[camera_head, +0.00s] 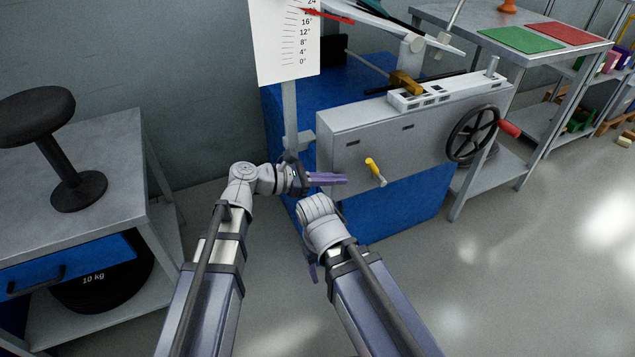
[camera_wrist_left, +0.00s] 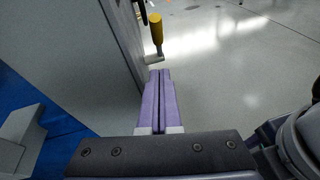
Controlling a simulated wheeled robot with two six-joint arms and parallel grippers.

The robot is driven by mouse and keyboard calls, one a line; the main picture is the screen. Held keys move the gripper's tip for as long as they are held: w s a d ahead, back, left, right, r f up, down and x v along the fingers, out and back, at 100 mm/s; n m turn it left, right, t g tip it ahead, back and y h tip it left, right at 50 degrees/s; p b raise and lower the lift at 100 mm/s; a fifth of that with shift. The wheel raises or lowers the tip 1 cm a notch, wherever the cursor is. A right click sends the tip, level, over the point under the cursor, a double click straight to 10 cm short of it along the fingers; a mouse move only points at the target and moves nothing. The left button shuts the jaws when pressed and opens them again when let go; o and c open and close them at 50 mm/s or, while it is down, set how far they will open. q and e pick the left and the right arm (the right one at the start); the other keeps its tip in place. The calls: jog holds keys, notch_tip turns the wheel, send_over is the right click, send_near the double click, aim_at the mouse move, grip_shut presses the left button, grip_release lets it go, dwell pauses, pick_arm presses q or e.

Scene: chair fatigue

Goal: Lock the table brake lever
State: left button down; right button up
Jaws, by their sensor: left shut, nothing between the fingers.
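The table brake lever, with a yellow handle (camera_head: 374,168) and a metal end, sticks out from the front of the grey machine table (camera_head: 410,145). My left gripper (camera_head: 340,179) is shut and empty, its purple fingers pointing right, a little left of the lever. In the left wrist view the yellow handle (camera_wrist_left: 156,30) stands just beyond the tips of the shut fingers (camera_wrist_left: 160,75). I cannot tell whether they touch its grey arm. My right gripper (camera_head: 312,268) hangs lower down, mostly hidden by its own wrist, with a bit of purple finger showing.
A black handwheel (camera_head: 472,134) with a red grip (camera_head: 510,129) is on the table's right. A white angle scale (camera_head: 285,45) rises behind. A steel bench (camera_head: 95,150) with a black stool (camera_head: 60,140) stands left. Floor at the lower right is clear.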

aim_at(375, 172)
pick_arm(q)
jog(key=d, duration=0.1)
jog(key=d+r+p, duration=0.1)
jog(key=d, duration=0.1)
jog(key=shift+w+d+r+p, duration=0.15)
jog(key=shift+w+d+p, duration=0.15)
jog(key=shift+d+r, duration=0.2)
jog(key=shift+d, duration=0.35)
jog(key=shift+w+d+r+p, duration=0.25)
jog(key=shift+d+r+p, duration=0.35)
jog(key=shift+p, duration=0.25)
jog(key=shift+a, duration=0.1)
